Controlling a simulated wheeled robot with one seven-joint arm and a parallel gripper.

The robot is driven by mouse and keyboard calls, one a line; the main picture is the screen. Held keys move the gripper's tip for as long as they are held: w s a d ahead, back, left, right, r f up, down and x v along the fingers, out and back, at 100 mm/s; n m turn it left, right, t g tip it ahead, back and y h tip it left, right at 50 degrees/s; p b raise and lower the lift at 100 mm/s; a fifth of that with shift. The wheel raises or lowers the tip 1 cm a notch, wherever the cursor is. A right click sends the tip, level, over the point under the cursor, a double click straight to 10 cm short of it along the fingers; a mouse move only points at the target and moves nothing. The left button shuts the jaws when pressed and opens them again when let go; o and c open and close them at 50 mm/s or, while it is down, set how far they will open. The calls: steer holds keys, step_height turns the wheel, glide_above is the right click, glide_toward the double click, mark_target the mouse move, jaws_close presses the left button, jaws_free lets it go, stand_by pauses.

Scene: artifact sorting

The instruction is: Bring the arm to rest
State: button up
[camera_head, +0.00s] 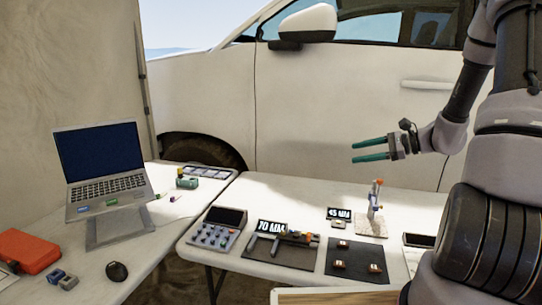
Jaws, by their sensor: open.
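My gripper (368,152) has two green fingers that point left and stand apart. It is open, with nothing between the fingers. It hangs in the air above the right-hand white table (262,200), in front of the white car's door. My grey and black arm comes in from the right edge, bent at the elbow, and hides part of the table's right end.
On the table are a control box (216,230), a "70 MM" mat (268,250) with a dark tool, a dark mat (350,269) with small blocks, and an upright figure (375,197). A laptop (100,168) and orange case (28,253) are left. The car (340,110) stands behind.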

steer(key=s+a+r+n+g+h, duration=0.45)
steer(key=s+a+r+n, duration=0.2)
steer(key=s+r, duration=0.35)
steer(key=s+d+r+n+t+h, duration=0.3)
steer(key=s+r+n+t+h, duration=0.2)
steer(key=s+r, duration=0.3)
steer(key=s+n+h, duration=0.1)
steer(key=s, duration=0.3)
steer(key=shift+s+d+r+n+t, duration=0.15)
steer(key=shift+d+r+n+t, duration=0.1)
steer(key=shift+r+n+t, duration=0.15)
